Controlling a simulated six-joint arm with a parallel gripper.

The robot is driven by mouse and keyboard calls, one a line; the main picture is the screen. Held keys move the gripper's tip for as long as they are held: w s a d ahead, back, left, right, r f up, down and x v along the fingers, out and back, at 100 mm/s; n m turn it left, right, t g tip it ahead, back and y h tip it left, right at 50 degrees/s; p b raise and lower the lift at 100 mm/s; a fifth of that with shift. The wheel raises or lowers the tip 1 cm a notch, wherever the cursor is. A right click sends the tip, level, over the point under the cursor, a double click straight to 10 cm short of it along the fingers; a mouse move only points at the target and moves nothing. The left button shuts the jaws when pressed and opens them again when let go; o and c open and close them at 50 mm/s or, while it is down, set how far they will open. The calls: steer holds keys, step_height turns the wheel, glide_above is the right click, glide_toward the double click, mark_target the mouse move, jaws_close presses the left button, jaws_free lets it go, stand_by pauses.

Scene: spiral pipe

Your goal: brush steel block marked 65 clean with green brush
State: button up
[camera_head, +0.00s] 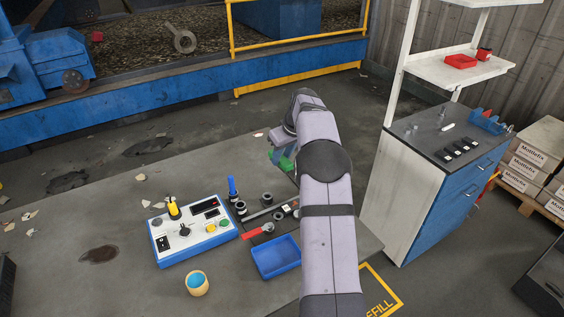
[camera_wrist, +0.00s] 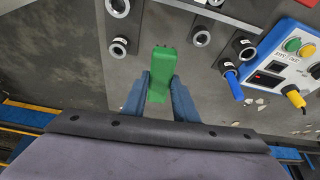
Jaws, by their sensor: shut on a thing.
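My gripper (camera_wrist: 159,90) is shut on the green brush (camera_wrist: 161,66), with a blue finger on each side of it. The brush shows as a plain green piece pointing away from the wrist, above the grey table. In the head view the green brush (camera_head: 286,164) shows at the far edge of the table, beside the end of my arm, which hides part of it. I cannot pick out a steel block marked 65; no such number is readable in either view.
Several ring-shaped metal pieces lie on the table around the brush, one at the left (camera_wrist: 119,46). A blue-and-white control box (camera_head: 191,231), a blue tray (camera_head: 277,257), a red-handled tool (camera_head: 257,230) and a small round cup (camera_head: 197,284) share the table. The left table area is mostly clear.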

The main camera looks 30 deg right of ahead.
steer(key=shift+o, duration=0.6)
steer(key=shift+s+d+r+p, duration=0.15)
steer(key=shift+d+r+p, duration=0.2)
steer(key=shift+r+p, duration=0.3)
steer(key=shift+s+d+p, duration=0.25)
steer(key=shift+p, duration=0.3)
steer(key=s+d+f+m+p, duration=0.15)
steer(key=s+d+p, duration=0.3)
steer(key=p, duration=0.45)
steer(key=s+a+r+n+g+y, duration=0.2)
steer(key=s+a+n+g+y, duration=0.2)
steer(key=n, duration=1.4)
steer(key=shift+s+a, duration=0.35)
steer(key=shift+a, duration=0.4)
